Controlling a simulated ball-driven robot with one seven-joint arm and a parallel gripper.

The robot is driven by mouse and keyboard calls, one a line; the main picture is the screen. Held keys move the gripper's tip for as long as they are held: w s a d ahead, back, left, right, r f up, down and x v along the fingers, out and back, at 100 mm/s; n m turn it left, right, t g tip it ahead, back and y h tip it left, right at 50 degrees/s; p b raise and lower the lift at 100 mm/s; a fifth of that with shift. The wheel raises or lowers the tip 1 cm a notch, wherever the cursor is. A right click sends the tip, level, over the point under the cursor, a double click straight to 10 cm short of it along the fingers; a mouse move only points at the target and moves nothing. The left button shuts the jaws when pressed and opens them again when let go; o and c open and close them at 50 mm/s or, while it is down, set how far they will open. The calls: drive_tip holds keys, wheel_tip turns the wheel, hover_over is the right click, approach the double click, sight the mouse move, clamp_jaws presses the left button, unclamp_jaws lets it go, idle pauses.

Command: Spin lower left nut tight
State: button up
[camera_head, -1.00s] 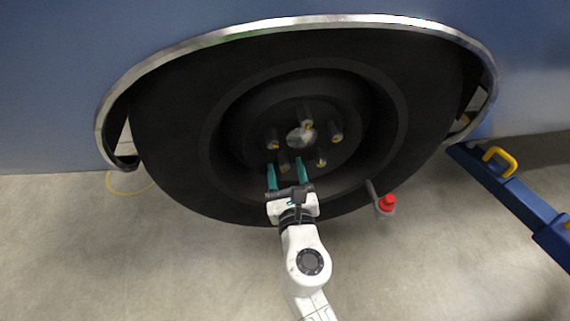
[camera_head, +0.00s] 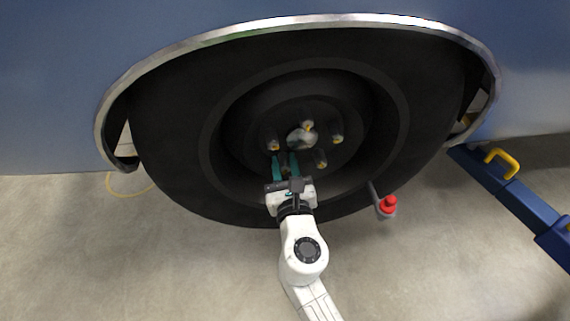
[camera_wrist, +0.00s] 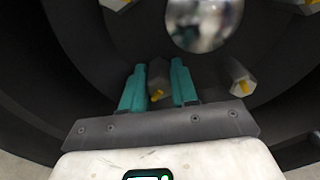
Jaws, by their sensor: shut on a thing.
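The lower left nut (camera_wrist: 158,80) shows in the wrist view as a dull hex nut with a yellow mark, between the teal fingers of my gripper (camera_wrist: 158,84). In the head view my gripper (camera_head: 285,164) is at the lower left of the wheel hub, shut on that nut, and its fingers mostly hide it. The other nuts, such as the lower right nut (camera_head: 320,162), the right nut (camera_head: 337,139) and the left nut (camera_head: 273,145), sit around the shiny hub centre (camera_head: 301,138). The lower right nut also shows in the wrist view (camera_wrist: 242,84).
The black tyre (camera_head: 165,130) sits under a blue body with a chrome arch (camera_head: 300,22). A red-topped object (camera_head: 388,205) is at the tyre's lower right. A blue jack-like bar (camera_head: 510,190) with a yellow handle (camera_head: 500,160) lies at right. The floor in front is open.

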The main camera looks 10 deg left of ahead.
clamp_jaws()
